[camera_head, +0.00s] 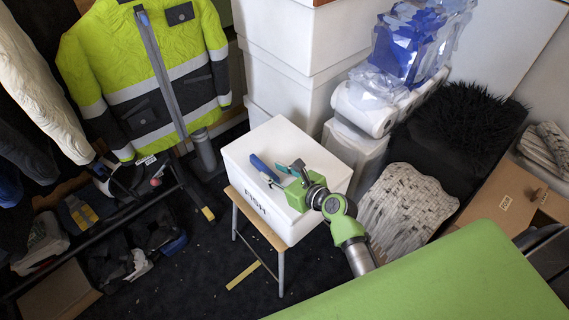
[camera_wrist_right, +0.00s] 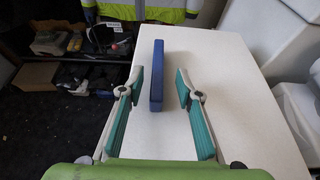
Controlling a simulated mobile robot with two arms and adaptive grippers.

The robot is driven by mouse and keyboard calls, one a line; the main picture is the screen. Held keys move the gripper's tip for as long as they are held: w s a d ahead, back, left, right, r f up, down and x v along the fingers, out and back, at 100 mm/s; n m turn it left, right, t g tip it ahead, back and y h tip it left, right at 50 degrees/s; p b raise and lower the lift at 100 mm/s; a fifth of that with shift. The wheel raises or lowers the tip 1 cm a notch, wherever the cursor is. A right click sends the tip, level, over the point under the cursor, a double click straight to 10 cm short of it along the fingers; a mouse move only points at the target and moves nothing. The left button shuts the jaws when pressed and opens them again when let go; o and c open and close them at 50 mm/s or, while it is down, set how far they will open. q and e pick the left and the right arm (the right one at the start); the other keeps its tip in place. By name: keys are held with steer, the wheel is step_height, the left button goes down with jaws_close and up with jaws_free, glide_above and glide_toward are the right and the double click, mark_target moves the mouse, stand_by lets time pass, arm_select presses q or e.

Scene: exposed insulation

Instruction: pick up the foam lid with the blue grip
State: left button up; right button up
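The white foam lid (camera_wrist_right: 215,60) forms the flat top of a white box (camera_head: 274,214) marked "FISH" that stands on a stool; in the head view the lid (camera_head: 305,146) lies level. A dark blue upright grip (camera_wrist_right: 156,78) rises from the lid, and it also shows in the head view (camera_head: 262,166). My right gripper (camera_head: 284,171) is over the lid at the grip. In the right wrist view its teal-padded fingers are open, one on each side of the grip, with visible gaps. My left gripper is in no view.
The stool (camera_head: 281,270) has thin metal legs. A hi-vis jacket (camera_head: 140,75) hangs at the left above a low shelf of gear. Large white boxes (camera_head: 300,92) stand behind. White rolls and a black shaggy heap (camera_head: 460,125) are at the right.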

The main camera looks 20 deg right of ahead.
mark_target(269, 171)
steer(key=shift+b+x, duration=0.3)
steer(key=shift+x, duration=2.4)
steer(key=shift+s+a, duration=0.1)
steer(key=shift+s, duration=0.05)
jaws_close()
